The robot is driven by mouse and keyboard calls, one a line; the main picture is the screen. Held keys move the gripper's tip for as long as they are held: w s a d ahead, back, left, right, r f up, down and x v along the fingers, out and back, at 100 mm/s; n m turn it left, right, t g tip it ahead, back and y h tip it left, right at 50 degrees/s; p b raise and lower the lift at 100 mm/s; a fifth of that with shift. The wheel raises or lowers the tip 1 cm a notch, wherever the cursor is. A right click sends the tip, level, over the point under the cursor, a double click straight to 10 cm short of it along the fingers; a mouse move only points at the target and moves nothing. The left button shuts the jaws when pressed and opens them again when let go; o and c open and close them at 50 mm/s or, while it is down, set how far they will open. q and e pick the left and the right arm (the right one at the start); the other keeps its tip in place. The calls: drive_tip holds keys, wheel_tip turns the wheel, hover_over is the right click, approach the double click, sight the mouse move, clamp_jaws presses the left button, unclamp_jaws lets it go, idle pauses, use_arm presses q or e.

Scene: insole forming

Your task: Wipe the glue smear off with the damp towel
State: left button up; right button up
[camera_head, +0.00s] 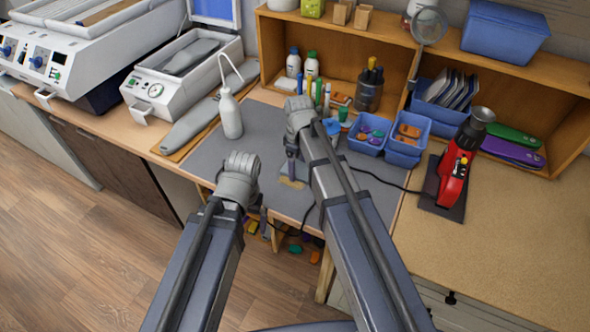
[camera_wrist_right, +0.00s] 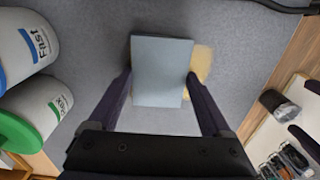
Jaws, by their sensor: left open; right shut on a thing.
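My right gripper (camera_head: 291,160) is shut on the damp towel, a flat blue-grey folded rectangle (camera_wrist_right: 161,72) between its two fingers in the right wrist view. The glue smear (camera_head: 292,183) is a yellowish patch on the grey mat (camera_head: 270,205). In the right wrist view the smear (camera_wrist_right: 202,62) shows along the towel's right edge, and the towel covers part of it from that camera. I cannot tell whether the towel touches the mat. My left gripper (camera_head: 261,222) is open, at the front edge of the bench, left of the smear and apart from it.
A white squeeze bottle (camera_head: 230,113) stands at the mat's left. Blue bins (camera_head: 369,134), a pen holder (camera_head: 369,94) and two capped bottles (camera_head: 293,63) stand behind. A red tool (camera_head: 454,172) with a black cable is at right. The mat's left front is clear.

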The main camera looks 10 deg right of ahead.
drive_tip(key=shift+w+d, duration=0.2)
drive_tip(key=shift+w, duration=0.1)
drive_tip(key=shift+w+d, duration=0.55)
drive_tip(key=shift+w, duration=0.2)
drive_tip(key=shift+w+d, duration=0.5)
drive_tip(key=shift+w, duration=0.25)
wheel_tip(320, 180, up, 6)
drive_tip(key=p, duration=0.6)
drive_tip(key=shift+s, duration=0.1)
wheel_tip(320, 180, up, 3)
drive_tip(key=p, duration=0.3)
